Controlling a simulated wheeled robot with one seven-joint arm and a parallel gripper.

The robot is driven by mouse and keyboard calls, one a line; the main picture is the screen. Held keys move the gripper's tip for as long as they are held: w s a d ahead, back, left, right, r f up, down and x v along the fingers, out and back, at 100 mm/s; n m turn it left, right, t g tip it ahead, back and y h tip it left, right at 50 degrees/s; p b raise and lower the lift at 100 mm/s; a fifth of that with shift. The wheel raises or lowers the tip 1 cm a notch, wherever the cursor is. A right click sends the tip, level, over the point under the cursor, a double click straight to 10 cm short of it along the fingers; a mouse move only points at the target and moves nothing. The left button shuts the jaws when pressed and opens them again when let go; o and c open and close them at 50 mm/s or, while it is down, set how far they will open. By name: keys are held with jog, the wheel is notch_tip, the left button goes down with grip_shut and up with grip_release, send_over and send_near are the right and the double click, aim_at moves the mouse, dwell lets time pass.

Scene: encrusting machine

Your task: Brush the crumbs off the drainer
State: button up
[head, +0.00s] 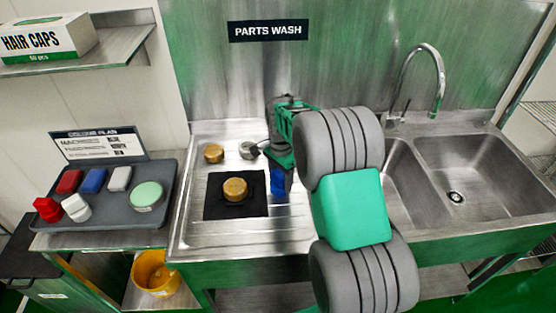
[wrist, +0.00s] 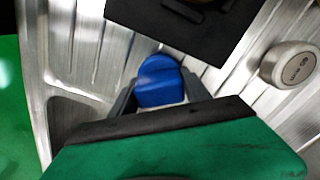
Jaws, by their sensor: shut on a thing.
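The drainer (head: 190,241) is the ribbed steel surface left of the sink bowls. My gripper (wrist: 160,93) is shut on a blue brush-like tool (wrist: 158,76), whose rounded blue part shows between the two fingers. In the head view the blue tool (head: 278,182) is low over the drainer, just right of a black mat (head: 213,207). I cannot tell whether it touches the steel. My arm hides the drainer's right part. No crumbs can be made out in either view.
A brass part (head: 235,190) stands on the mat; another brass part (head: 214,153) and a steel one (head: 248,150) stand behind. At left, a grey tray (head: 105,227) holds coloured blocks and a green round pad (head: 147,195). A yellow bucket (head: 155,273) is below. Sink bowls (head: 490,180) lie right.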

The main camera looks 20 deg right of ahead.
jog(key=shift+r+p, duration=2.2)
jog(key=shift+r, duration=1.9)
jog(key=shift+f, duration=0.1)
